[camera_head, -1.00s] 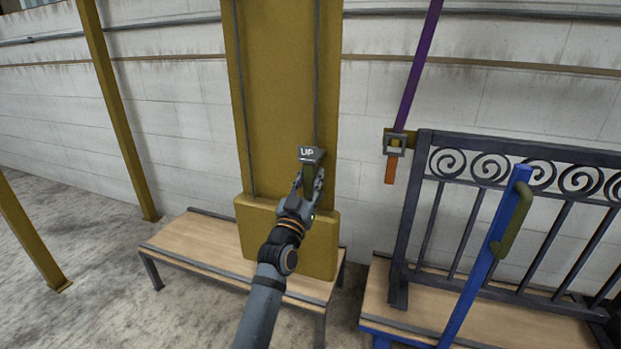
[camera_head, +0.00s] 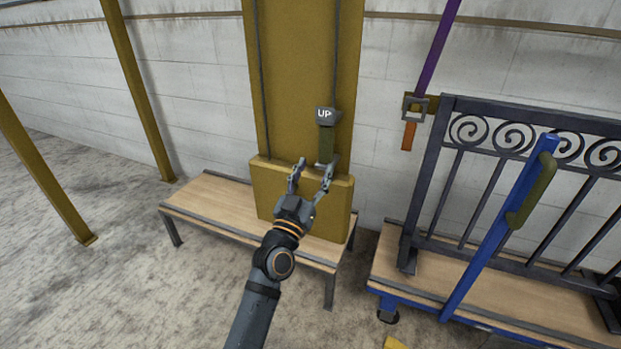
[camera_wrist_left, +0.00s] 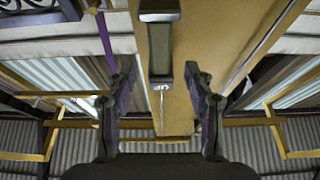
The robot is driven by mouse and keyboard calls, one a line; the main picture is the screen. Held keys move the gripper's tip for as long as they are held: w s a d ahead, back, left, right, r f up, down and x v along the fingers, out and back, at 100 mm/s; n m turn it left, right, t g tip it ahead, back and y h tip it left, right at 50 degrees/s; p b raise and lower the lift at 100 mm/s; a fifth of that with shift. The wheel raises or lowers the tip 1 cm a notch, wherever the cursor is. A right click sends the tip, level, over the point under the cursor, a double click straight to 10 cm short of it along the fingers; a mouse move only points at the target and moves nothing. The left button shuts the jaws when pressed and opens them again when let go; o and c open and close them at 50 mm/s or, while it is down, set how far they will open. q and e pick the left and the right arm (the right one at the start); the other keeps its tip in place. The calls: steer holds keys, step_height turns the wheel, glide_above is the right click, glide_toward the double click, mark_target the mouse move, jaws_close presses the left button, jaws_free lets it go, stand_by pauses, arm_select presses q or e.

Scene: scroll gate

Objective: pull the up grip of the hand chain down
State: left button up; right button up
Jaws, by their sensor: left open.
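The up grip (camera_head: 327,143) is a dark green handle under a grey block labelled UP. It hangs upright on the right chain (camera_head: 336,50) in front of the yellow column, its lower end near the top of the yellow box. My left gripper (camera_head: 313,168) is open and empty, its fingers spread just below and in front of the grip. In the left wrist view the grip (camera_wrist_left: 160,50) lies in line with the gap between the fingers (camera_wrist_left: 160,75); whether they touch it I cannot tell. My right gripper is not in view.
At right, a dark scroll gate (camera_head: 425,190) rests on a blue cart (camera_head: 470,278) with a green-gripped handle. A purple strap (camera_head: 436,45) hangs beside it. Yellow posts (camera_head: 140,90) stand at left.

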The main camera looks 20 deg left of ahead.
arm_select(q)
steer(key=shift+v, duration=1.35)
